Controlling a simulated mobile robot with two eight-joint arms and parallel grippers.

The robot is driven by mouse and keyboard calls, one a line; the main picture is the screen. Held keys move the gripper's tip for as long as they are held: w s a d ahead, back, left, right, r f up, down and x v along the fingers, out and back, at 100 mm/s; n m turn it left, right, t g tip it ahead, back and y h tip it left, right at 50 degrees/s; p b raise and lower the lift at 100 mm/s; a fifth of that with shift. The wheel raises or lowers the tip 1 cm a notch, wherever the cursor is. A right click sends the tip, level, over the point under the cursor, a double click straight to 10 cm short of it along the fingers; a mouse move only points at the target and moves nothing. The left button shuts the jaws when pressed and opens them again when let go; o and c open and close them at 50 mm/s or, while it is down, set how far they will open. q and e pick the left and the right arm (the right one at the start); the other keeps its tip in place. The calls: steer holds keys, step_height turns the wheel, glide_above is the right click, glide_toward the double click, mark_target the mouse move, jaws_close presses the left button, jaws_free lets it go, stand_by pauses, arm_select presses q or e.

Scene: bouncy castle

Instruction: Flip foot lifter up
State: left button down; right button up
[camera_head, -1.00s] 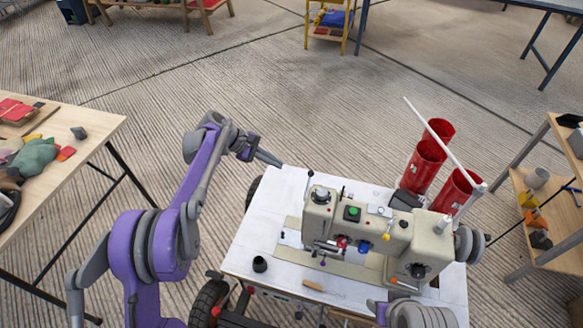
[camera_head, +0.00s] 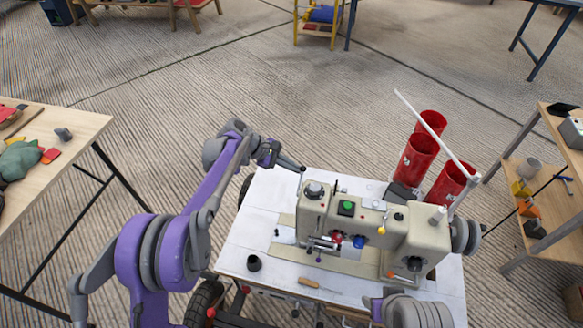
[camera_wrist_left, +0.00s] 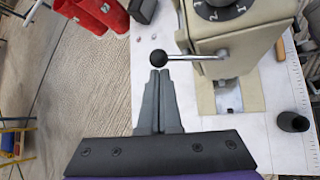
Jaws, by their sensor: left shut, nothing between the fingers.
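The cream sewing machine (camera_head: 385,235) stands on a white-topped table. In the left wrist view its foot lifter (camera_wrist_left: 200,57), a metal rod with a black ball knob, sticks out sideways from the machine's head, roughly level. My left gripper (camera_wrist_left: 159,72) is shut and empty, with its fingertips right at the ball knob; I cannot tell whether they touch it. In the head view my left gripper (camera_head: 302,168) reaches the back left corner of the machine's head, and the knob is hard to separate from the fingertips. My right gripper is out of view.
Red thread cones (camera_head: 419,158) and a thin white rod stand behind the machine. A small black cup (camera_head: 254,263) and a wooden-handled tool (camera_head: 310,284) lie on the white tabletop (camera_head: 245,235). A wooden table (camera_head: 70,140) is at left, a shelf (camera_head: 530,170) at right.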

arm_select(q)
steer(key=shift+s+a+r+m+t, duration=0.1)
steer(key=shift+s+r+m+t, duration=0.3)
steer(key=shift+t, duration=0.3)
stand_by(0.4)
steer(key=s+t, duration=0.1)
steer(key=r+m+t+h, duration=0.1)
steer(key=s+r+m+t+h, duration=0.1)
steer(key=t, duration=0.1)
steer(key=shift+s+a+r, duration=0.25)
steer(key=shift+s, duration=0.05)
steer(key=m+t+h+b, duration=0.3)
steer(key=m+t+h, duration=0.1)
steer(key=m, duration=0.1)
glide_toward(304, 168)
steer(key=shift+s+d+r, duration=0.55)
steer(key=shift+d+r, duration=0.2)
steer(key=shift+d, duration=0.05)
steer(key=shift+s+d+r, duration=0.55)
steer(key=shift+d+r, duration=0.2)
steer(key=shift+r, duration=0.05)
